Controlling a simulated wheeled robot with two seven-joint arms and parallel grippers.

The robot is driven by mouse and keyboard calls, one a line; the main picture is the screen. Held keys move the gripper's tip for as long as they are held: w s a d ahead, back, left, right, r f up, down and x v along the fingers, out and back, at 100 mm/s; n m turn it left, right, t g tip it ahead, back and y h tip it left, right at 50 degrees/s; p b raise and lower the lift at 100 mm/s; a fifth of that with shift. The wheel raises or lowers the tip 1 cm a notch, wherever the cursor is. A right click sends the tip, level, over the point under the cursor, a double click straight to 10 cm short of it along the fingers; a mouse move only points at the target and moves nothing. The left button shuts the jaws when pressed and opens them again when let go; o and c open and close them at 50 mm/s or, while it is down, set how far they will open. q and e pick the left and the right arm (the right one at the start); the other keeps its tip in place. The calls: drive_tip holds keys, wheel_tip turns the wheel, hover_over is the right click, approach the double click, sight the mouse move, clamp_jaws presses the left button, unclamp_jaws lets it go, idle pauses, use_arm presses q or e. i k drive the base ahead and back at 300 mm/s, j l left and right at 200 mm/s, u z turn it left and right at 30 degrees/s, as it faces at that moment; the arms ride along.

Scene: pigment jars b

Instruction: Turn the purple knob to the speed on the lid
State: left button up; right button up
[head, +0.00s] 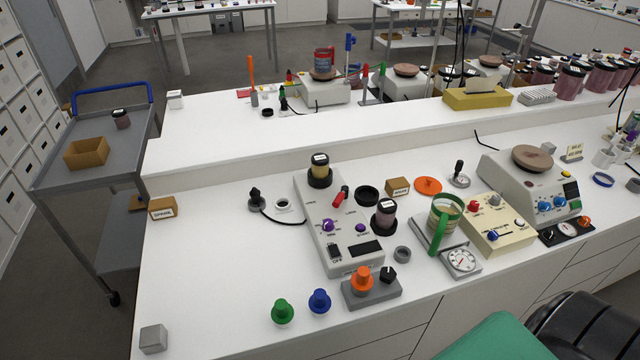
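A larger purple knob (327,225) sits on the sloped top of a white device (318,200) in the middle of the bench. A smaller purple knob (360,228) is to its right on the same device. The pointer direction and dial marks are too small to read. A purple-grey jar with a dark lid (386,204) stands in a black ring beside the device. A pale label shows on each jar, but no writing is legible. Neither gripper is in view.
A grey box with an orange knob (362,278) stands at the device's near end. Green (283,310) and blue (319,300) knobs lie in front. The bench's left is mostly clear.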

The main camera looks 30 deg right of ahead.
sight(328, 225)
drive_tip(key=k+l+z, duration=0.1)
drive_tip(key=z, duration=0.8)
drive_tip(key=l, duration=0.1)
